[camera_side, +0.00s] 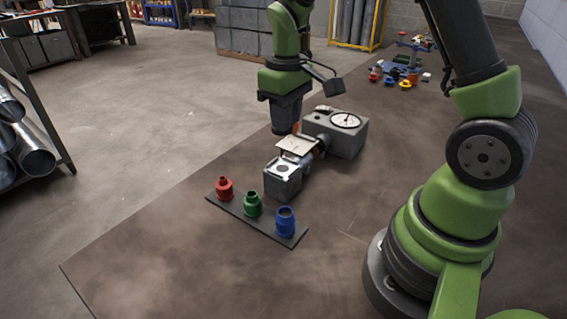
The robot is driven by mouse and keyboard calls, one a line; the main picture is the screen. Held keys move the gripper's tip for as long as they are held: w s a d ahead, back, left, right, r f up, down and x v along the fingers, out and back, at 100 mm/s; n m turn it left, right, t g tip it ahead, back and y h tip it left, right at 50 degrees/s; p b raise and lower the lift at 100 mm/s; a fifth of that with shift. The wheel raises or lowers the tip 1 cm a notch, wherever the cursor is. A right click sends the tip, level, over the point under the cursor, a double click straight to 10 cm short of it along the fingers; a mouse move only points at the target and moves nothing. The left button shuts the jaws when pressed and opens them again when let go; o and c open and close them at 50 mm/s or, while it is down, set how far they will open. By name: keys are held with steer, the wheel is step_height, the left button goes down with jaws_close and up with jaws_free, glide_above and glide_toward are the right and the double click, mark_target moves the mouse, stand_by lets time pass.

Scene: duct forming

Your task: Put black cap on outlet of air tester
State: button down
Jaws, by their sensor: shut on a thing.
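The air tester (352,141) is a grey box with a round white dial on top, standing on the brown floor mat at the middle of the view. A short duct joins it to a grey block (283,186) in front, with a pale flat plate (296,146) above the duct. My gripper (286,127) points down just behind and left of the plate. It is shut on a dark piece that looks like the black cap; its outline blends with the dark gripper. I cannot tell whether the piece touches the tester. The outlet is not clearly visible.
A dark strip (262,229) in front holds a red fitting (224,189), a green fitting (253,205) and a blue fitting (285,222). Several small coloured parts (400,77) lie at the back right. The mat in front is clear. Metal pipes (30,150) lie on a rack at left.

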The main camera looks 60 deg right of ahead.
mark_target(286, 169)
step_height(286, 169, down, 9)
stand_by(0.4)
steer(key=shift+f, duration=0.15)
steer(key=c, duration=1)
jaws_free()
